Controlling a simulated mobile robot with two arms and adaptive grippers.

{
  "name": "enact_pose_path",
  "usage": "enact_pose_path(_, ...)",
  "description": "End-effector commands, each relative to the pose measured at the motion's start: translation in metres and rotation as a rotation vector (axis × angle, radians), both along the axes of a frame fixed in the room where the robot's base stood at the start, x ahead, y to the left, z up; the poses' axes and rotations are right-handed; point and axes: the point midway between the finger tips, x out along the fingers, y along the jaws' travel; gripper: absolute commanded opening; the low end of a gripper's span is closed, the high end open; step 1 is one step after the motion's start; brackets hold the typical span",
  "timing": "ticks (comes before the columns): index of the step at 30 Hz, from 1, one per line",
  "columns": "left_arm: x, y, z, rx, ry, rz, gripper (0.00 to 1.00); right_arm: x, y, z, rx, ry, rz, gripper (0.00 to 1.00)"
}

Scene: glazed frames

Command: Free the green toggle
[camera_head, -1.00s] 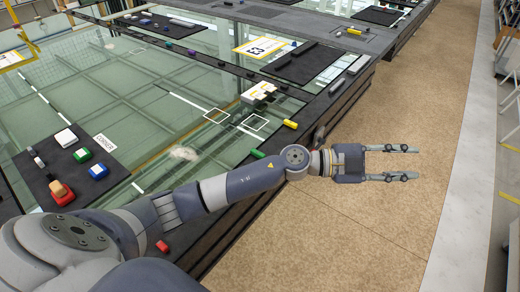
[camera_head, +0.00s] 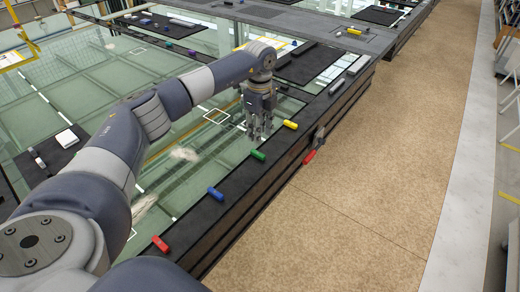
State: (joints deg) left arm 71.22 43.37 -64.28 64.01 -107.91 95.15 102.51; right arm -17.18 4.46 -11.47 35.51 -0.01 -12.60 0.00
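The green toggle (camera_head: 258,155) is a small green bar on the dark frame rail along the near edge of the glazing. It lies in a row with a yellow toggle (camera_head: 290,124), a blue toggle (camera_head: 215,193) and a red toggle (camera_head: 160,243). My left gripper (camera_head: 258,134) points down just beyond the green toggle, on its glass side. Its fingers look apart with nothing between them, and no contact with the toggle shows. My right gripper is not in view.
A red-handled clamp (camera_head: 309,156) sticks out from the frame's aisle side. A white block (camera_head: 67,138) lies on the dark pad at the left, partly behind my arm. A dark mat (camera_head: 310,64) lies beyond the gripper. The brown floor (camera_head: 400,170) at right is clear.

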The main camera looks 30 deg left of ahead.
Motion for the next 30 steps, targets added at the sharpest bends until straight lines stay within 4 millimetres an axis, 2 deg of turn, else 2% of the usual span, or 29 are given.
enact_pose_path(3, -0.001, -0.001, -0.021, -0.002, 0.006, -0.001, 0.34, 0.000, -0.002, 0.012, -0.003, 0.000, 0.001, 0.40)
enact_pose_path(12, 0.000, -0.002, -0.072, -0.004, 0.001, -0.002, 0.34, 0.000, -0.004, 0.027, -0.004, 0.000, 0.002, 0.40)
enact_pose_path(18, 0.000, -0.002, -0.086, -0.004, -0.001, -0.004, 0.34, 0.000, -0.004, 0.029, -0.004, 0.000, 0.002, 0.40)
enact_pose_path(26, 0.000, -0.002, -0.087, -0.004, -0.001, -0.004, 0.34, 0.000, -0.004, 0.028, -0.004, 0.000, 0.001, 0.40)
enact_pose_path(30, 0.000, -0.001, -0.087, -0.004, -0.001, -0.004, 0.02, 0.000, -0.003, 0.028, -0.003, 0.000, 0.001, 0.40)
